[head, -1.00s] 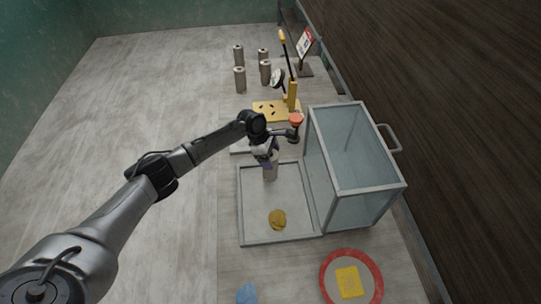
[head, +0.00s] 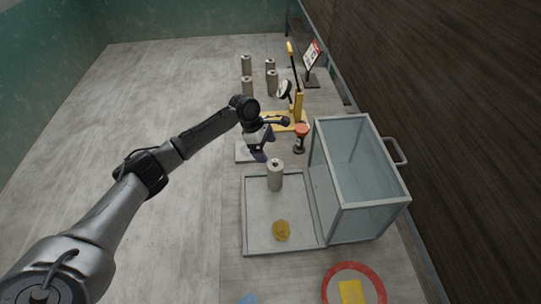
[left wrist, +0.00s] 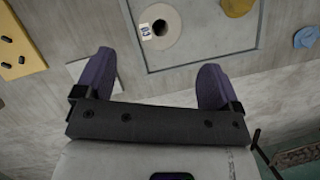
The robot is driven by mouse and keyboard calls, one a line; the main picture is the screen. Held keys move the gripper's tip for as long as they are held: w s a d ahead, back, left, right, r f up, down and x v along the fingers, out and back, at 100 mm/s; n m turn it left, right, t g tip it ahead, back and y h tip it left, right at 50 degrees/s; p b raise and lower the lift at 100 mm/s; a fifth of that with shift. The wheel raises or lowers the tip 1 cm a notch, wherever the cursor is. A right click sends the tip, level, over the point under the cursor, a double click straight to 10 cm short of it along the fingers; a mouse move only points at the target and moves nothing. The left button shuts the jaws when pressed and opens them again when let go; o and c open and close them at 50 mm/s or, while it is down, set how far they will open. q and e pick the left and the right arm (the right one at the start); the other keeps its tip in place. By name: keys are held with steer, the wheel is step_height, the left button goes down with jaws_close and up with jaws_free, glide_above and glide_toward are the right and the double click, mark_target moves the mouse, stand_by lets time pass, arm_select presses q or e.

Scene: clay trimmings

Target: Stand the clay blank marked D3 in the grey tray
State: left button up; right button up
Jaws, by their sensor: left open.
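A grey-brown clay blank (head: 275,178) with a hole in its top stands upright in the far part of the grey tray (head: 262,209). My right gripper is not in view.
A yellow-brown lump (head: 281,230) lies in the tray's near part. A glass-sided box (head: 357,180) stands right of the tray. Several other blanks (head: 247,86) stand at the back, near a yellow lever press (head: 298,105). An orange-topped tool (head: 301,138) stands behind the tray.

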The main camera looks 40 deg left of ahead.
arm_select(q)
steer(key=s+d+f+m, duration=0.4)
steer(key=s+d, duration=0.1)
steer(key=d, duration=0.1)
steer(key=s+d+f+m, duration=0.4)
steer(key=s+d+m, duration=0.1)
steer(key=s+d+f+m, duration=0.5)
steer(key=d, duration=0.1)
steer(key=shift+s+d+f+y, duration=0.1)
steer(key=shift+s+d+y, duration=0.2)
steer(key=shift+d+y, duration=0.1)
steer(key=s+d+r+m+t+y, duration=0.1)
steer(key=s+m, duration=0.4)
steer(key=s, duration=0.5)
steer(key=s+d+r+m+y, duration=0.1)
steer(key=s+r+m+y, duration=0.1)
steer(key=s+m, duration=0.4)
steer(key=s, duration=0.5)
steer(key=shift+t, duration=0.4)
steer(key=shift+c, duration=0.4)
